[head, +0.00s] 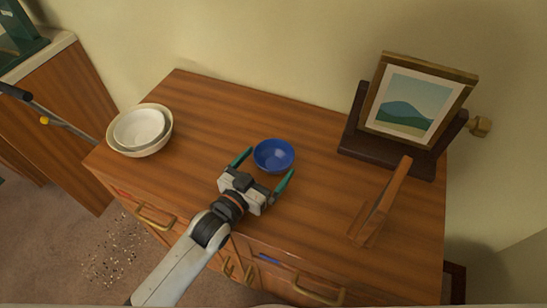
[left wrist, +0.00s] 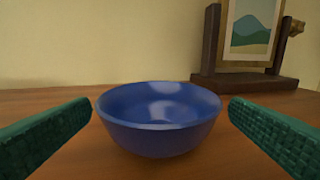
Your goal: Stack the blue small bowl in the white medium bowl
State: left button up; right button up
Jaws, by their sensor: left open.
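The small blue bowl (head: 274,156) stands upright and empty on the wooden cabinet top, near its middle. It also shows in the left wrist view (left wrist: 160,116), centred between the fingers. My left gripper (head: 263,168) is open, with one green finger on each side of the bowl's near part. In the left wrist view both fingers (left wrist: 160,118) stand apart from the bowl wall. The white medium bowl (head: 139,128) sits inside a larger cream bowl (head: 154,149) at the left end of the cabinet top. My right gripper is not in view.
The wooden cabinet top (head: 210,105) is clear between the blue bowl and the stacked bowls. A picture frame (head: 378,100) on a dark stand (head: 352,147) is at the back right. A wall is behind.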

aim_at(283, 146)
pick_arm(q)
jog(key=x, duration=0.4)
jog(key=shift+f, duration=0.2)
jog(key=c, duration=0.9)
jog(key=shift+r, duration=0.15)
